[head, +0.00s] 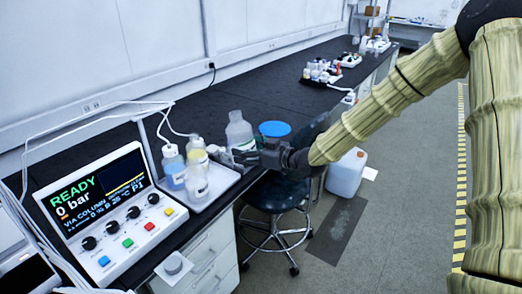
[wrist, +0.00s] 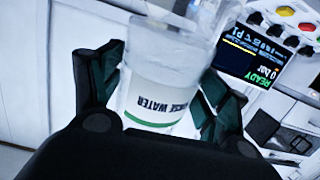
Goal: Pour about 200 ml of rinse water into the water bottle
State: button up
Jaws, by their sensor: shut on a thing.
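My gripper (wrist: 165,95) is shut on a translucent bottle marked "RINSE WATER" (wrist: 155,82), with a green stripe on its label; the print is upside down in the wrist view. In the head view, the rinse bottle (head: 238,128) stands upright at my gripper (head: 246,156), right of a white tray (head: 222,188); I cannot tell if it touches the bench. In the tray are a blue-tinted bottle (head: 173,168), a yellowish bottle (head: 196,151) and a clear bottle (head: 196,184). Their labels are too small to read, so I cannot tell which is the water bottle.
A control box (head: 110,205) showing "READY 0 bar" stands left of the tray. Thin white tubes run to the tray bottles. A blue round thing (head: 274,128) is behind my gripper. A stool (head: 275,200) and a jug (head: 347,173) stand below.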

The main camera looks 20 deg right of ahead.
aim_at(254, 144)
jog(key=shift+s+d+r+n+y+b, duration=0.25)
jog(key=shift+d+y+b, duration=0.1)
jog(key=shift+d+y, duration=0.25)
jog(key=shift+s+d+r+n+y+b, duration=0.15)
jog(key=shift+d+r+y+b, duration=0.15)
jog(key=shift+d+y, duration=0.25)
jog(key=shift+s+d+r+n+g+y+b, duration=0.25)
jog(key=shift+s+d+n+g+y+b, duration=0.25)
jog(key=shift+d, duration=0.3)
